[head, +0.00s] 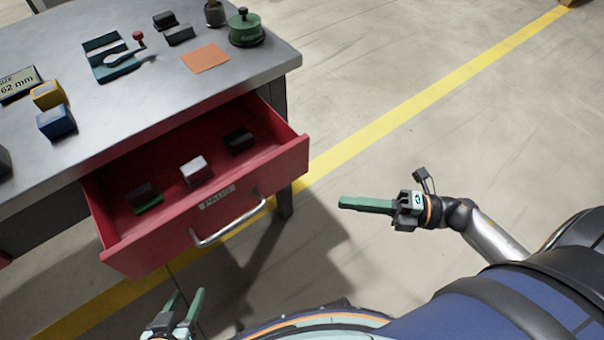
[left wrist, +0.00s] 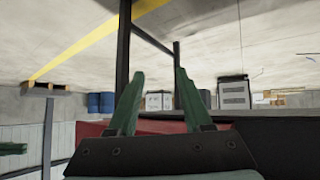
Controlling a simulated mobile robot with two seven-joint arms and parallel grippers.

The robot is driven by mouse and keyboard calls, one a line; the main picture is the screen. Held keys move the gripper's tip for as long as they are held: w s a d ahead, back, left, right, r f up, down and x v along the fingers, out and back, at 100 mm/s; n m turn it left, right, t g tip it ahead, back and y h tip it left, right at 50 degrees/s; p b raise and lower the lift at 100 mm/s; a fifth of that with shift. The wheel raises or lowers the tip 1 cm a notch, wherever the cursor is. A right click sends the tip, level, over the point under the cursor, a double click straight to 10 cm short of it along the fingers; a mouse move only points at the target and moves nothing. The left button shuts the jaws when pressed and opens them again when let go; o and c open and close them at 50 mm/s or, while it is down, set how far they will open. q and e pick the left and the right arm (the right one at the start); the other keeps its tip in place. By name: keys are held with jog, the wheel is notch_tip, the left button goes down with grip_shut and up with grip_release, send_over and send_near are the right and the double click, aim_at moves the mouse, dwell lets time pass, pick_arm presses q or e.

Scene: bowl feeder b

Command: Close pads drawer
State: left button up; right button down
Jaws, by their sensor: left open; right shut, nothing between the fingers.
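The red pads drawer (head: 282,164) is pulled out from under the grey workbench. Its front carries a label reading PADS (head: 217,196) and a silver bar handle (head: 230,222). Inside lie a dark block on a green base (head: 146,197), a white-topped block (head: 194,170) and a black block (head: 238,141). My left gripper (head: 184,302) is open and empty, below and in front of the drawer front, apart from the handle. In the left wrist view its green fingers (left wrist: 158,92) stand spread, with a red surface behind them. My right gripper (head: 342,203) is shut and empty, right of the drawer.
The workbench top (head: 150,95) holds a blue block (head: 57,121), a yellow block (head: 48,95), an orange sheet (head: 205,58), a green round item (head: 245,28) and a teal tray (head: 100,68). A bench leg (head: 284,200) stands behind the drawer. Floor to the right is clear.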

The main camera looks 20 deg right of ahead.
send_near(270, 181)
jog(key=s+a, duration=0.1)
jog(key=a, duration=0.3)
jog(key=w, duration=0.1)
jog(key=w+a, duration=0.1)
jog(key=shift+w+b, duration=0.35)
pick_arm(q)
jog(key=shift+w+a+r+t, duration=0.1)
jog(key=shift+w+r+t, duration=0.5)
jog(key=shift+w+r, duration=0.4)
jog(key=shift+w+r+t, duration=0.6)
jog(key=shift+w+r, duration=0.2)
jog(key=shift+r, duration=0.3)
pick_arm(e)
jog(key=shift+w+a, duration=0.1)
jog(key=shift+w, duration=0.5)
jog(key=shift+w, duration=0.1)
